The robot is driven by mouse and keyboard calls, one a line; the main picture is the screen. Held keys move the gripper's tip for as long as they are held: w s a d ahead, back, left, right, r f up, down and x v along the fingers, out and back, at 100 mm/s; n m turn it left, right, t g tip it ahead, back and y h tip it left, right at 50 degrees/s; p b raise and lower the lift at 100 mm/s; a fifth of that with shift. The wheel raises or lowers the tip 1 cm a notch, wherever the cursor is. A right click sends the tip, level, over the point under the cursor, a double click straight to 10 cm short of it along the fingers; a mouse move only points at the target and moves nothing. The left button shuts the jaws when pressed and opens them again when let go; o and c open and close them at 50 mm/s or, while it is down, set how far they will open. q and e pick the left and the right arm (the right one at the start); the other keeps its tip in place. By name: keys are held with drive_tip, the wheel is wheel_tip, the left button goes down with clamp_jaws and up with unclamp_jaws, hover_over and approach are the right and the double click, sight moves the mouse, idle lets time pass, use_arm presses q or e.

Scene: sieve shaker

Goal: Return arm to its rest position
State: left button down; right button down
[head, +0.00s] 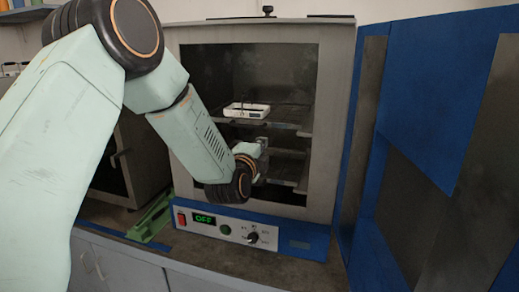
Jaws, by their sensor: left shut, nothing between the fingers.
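My left arm comes in from the left and bends down in front of an open oven (340,110). My left gripper (262,155) points into the oven's chamber, by the lower shelf and below the white tray. Only a small part of it shows past the wrist; it is shut and empty. The white tray (240,113) sits on the upper shelf with a dark item in it, apart from the gripper. My right gripper is not in view.
A blue panel (425,85), seemingly the open door, stands at the right. The oven's front panel reads OFF (204,219), with a red switch (181,218) and a dark knob (252,238). A green object (150,220) lies on the counter at left.

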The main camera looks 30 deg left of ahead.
use_arm(q)
drive_tip(key=s+d+f+n+g+h+b, duration=0.1)
drive_tip(key=s+d+f+n+g+b, duration=0.15)
drive_tip(key=s+f+n, duration=0.55)
drive_tip(key=s+d+f+n+g+h+b, duration=0.15)
drive_tip(key=s+d+f+g, duration=0.25)
drive_tip(key=f, duration=0.9)
drive_tip(key=s+d+f+n+g+h+b, duration=0.1)
drive_tip(key=s+d+f+n+g+b, duration=0.15)
drive_tip(key=s+f+n, duration=0.55)
drive_tip(key=s+d+f+m+g+b, duration=0.1)
drive_tip(key=s+d+f+g+b, duration=0.3)
drive_tip(key=s+f, duration=2.2)
drive_tip(key=s+g+b, duration=0.1)
drive_tip(key=g+b, duration=0.3)
drive_tip(key=b, duration=0.2)
drive_tip(key=shift+s+f+m+g+b, duration=0.2)
drive_tip(key=shift+s+m+g+b, duration=0.05)
drive_tip(key=shift+m+g+b, duration=0.1)
drive_tip(key=shift+s+h, duration=0.1)
drive_tip(key=shift+h, duration=0.25)
